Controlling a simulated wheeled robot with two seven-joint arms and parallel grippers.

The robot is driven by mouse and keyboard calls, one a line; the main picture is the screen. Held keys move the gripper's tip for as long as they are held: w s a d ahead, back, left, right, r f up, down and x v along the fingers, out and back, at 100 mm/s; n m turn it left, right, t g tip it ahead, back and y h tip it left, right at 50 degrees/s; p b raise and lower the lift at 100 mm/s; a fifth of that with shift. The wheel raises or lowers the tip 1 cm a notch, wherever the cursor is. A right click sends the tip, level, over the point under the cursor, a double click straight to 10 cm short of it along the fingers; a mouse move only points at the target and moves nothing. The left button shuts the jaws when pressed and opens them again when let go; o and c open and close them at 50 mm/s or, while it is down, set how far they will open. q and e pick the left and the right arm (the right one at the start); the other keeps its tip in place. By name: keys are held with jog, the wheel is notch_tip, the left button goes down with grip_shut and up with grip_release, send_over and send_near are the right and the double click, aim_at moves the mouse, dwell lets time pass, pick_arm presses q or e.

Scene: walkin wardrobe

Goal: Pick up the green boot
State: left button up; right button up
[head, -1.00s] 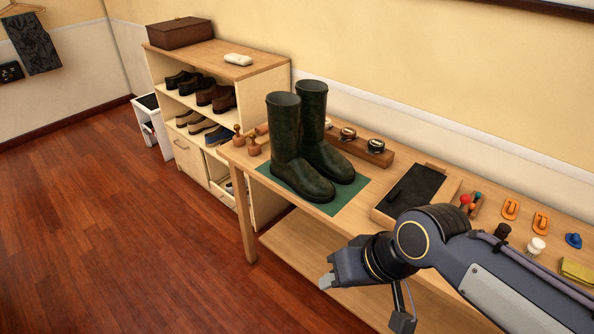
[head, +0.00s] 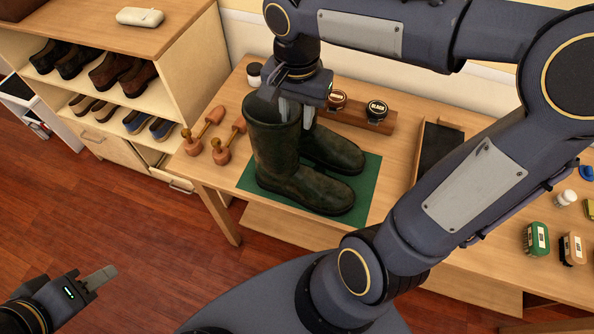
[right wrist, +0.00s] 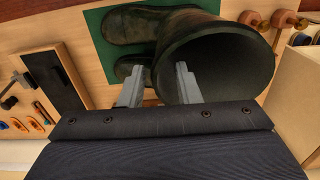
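Two dark green boots stand upright on a green mat (head: 366,190) on the wooden bench: the near-left boot (head: 272,150) and the one behind it (head: 335,150). My right gripper (head: 295,112) is over the boot tops, pointing down. In the right wrist view its two fingers (right wrist: 160,88) are apart; one overlaps the open top of a boot (right wrist: 235,65), the other is outside that boot's wall. I see no clear grip on it. My left gripper (head: 98,278) is at the lower left above the floor, empty, its opening unclear.
Wooden shoe trees (head: 222,140) lie left of the boots. A polish rack (head: 360,115) with tins is behind them, and a dark tray (head: 438,150) is to the right. A shoe shelf (head: 170,85) stands at the left. My right arm crosses above the bench.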

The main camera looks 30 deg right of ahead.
jog(key=shift+f, duration=1.15)
grip_shut()
dwell(0.5)
